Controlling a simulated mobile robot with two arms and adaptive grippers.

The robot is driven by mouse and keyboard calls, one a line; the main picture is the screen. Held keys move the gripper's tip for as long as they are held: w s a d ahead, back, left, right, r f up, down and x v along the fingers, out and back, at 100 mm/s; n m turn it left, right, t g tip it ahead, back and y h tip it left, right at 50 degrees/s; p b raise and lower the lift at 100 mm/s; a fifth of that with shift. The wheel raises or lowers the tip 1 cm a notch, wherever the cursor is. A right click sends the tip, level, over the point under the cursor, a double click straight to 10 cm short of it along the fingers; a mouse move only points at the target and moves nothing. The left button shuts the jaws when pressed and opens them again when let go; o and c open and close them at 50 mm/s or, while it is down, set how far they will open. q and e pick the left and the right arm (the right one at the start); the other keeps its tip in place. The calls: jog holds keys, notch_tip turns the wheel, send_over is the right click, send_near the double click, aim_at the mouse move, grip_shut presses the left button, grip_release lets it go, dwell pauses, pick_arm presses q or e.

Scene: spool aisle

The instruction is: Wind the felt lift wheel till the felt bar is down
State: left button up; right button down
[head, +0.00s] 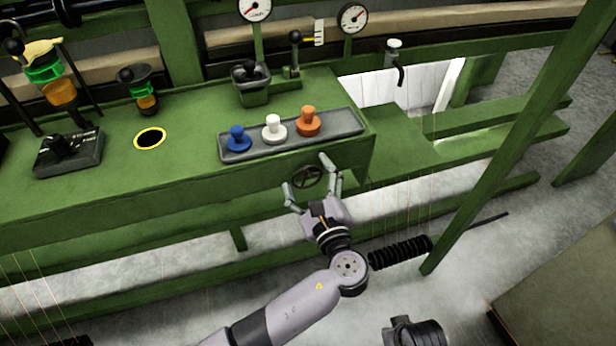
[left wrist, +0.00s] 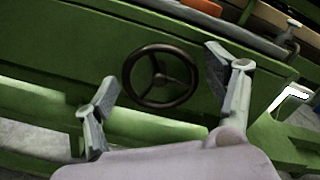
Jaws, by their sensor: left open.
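A small dark handwheel with three spokes (head: 308,176) is on the front of the green machine, below the right end of the tray. It shows large in the left wrist view (left wrist: 160,77). My left gripper (head: 306,171) is open in front of the wheel, its fingers spread to either side of the rim. In the left wrist view the gripper (left wrist: 160,64) has nothing between its fingers but the view of the wheel; contact is not visible. I cannot tell which part is the felt bar. My right gripper is not in view.
A grey tray (head: 350,125) above the wheel holds blue, white and orange knobs. A black lever box (head: 250,84), two gauges (head: 353,18) and a tap-like fitting (head: 393,60) stand behind. A green post (head: 500,150) rises at right. Grey floor lies in front.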

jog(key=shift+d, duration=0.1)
pick_arm(q)
jog(key=shift+s+d, duration=0.1)
jog(key=shift+s, duration=0.05)
jog(key=v, duration=1.1)
jog(key=shift+s, duration=0.35)
jog(key=shift+d, duration=0.1)
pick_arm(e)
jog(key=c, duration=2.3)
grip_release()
